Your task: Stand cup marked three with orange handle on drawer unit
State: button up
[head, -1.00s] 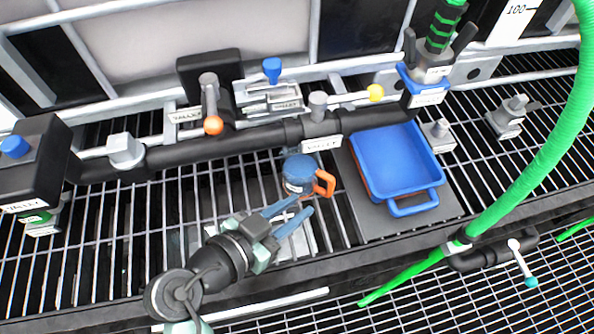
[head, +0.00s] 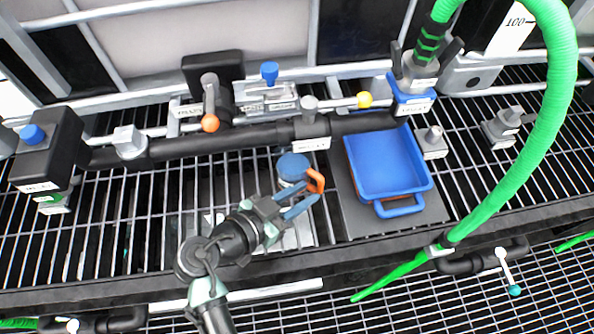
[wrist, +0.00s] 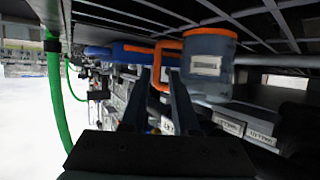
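A blue-grey cup (head: 292,168) with an orange handle (head: 316,181) is on the metal grating, left of the blue tray. In the wrist view the cup (wrist: 207,62) shows a pale label too small to read, and its orange handle (wrist: 160,62) is at the fingertips. My gripper (head: 306,194) is at the handle; it also shows in the wrist view (wrist: 168,80) with a gap between its two fingers, the handle lying at that gap. The fingers look open, not closed on it. I cannot make out a drawer unit for certain.
A blue tray (head: 387,160) sits on a dark plate (head: 430,205) right of the cup. A black pipe (head: 240,143) with labelled valves runs behind. A green hose (head: 530,150) arches at the right. Grating left of the cup is mostly clear.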

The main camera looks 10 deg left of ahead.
aim_at(319, 185)
jog(key=x, duration=0.5)
jog(key=shift+d+r, duration=0.2)
grip_shut()
dwell(1.2)
